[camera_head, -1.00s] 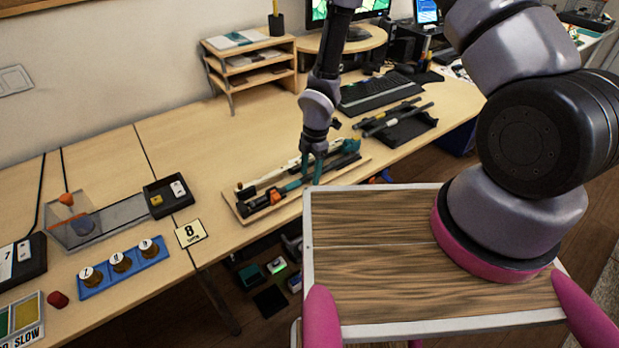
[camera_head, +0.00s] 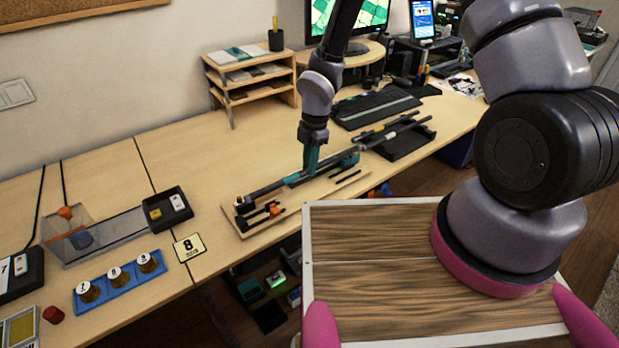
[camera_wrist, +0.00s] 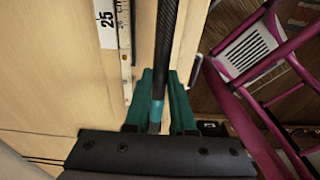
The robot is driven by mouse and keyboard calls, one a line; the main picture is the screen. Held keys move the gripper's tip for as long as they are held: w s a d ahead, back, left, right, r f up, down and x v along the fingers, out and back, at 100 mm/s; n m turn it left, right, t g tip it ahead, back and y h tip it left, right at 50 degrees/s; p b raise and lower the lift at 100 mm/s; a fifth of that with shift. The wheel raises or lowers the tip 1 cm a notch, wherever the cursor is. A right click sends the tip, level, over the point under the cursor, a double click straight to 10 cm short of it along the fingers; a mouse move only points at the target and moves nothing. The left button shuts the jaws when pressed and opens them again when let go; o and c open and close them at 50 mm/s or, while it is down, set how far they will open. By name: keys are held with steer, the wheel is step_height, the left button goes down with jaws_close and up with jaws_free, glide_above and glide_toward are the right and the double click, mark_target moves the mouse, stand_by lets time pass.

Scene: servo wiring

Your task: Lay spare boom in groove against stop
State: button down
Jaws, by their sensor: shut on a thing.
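The spare boom (camera_head: 265,190), a long dark rod, stretches diagonally over a wooden board (camera_head: 318,194) on the desk. My gripper (camera_head: 310,166) is shut on it; its teal fingers surround the boom. In the wrist view, the black boom (camera_wrist: 166,45) runs up from between the fingers (camera_wrist: 160,105), with a teal band near them. A teal block (camera_head: 349,161) stands near the board's right part. Dark pieces and an orange piece (camera_head: 275,210) are at its left end. I cannot tell whether the boom touches the groove or the stop.
A black tray (camera_head: 405,143) with rods lies behind right. A blue rack (camera_head: 120,280) with several round-topped items and a number 8 card (camera_head: 189,247) are to the left. A measuring strip (camera_wrist: 122,40) runs alongside the boom.

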mark_target(305, 195)
steer(key=shift+r, duration=0.5)
steer(key=shift+d+f, duration=0.1)
steer(key=shift+f, duration=0.05)
steer(key=shift+f, duration=4.15)
steer(key=shift+s+a, duration=0.3)
steer(key=shift+a, duration=0.2)
steer(key=c, duration=0.7)
jaws_free()
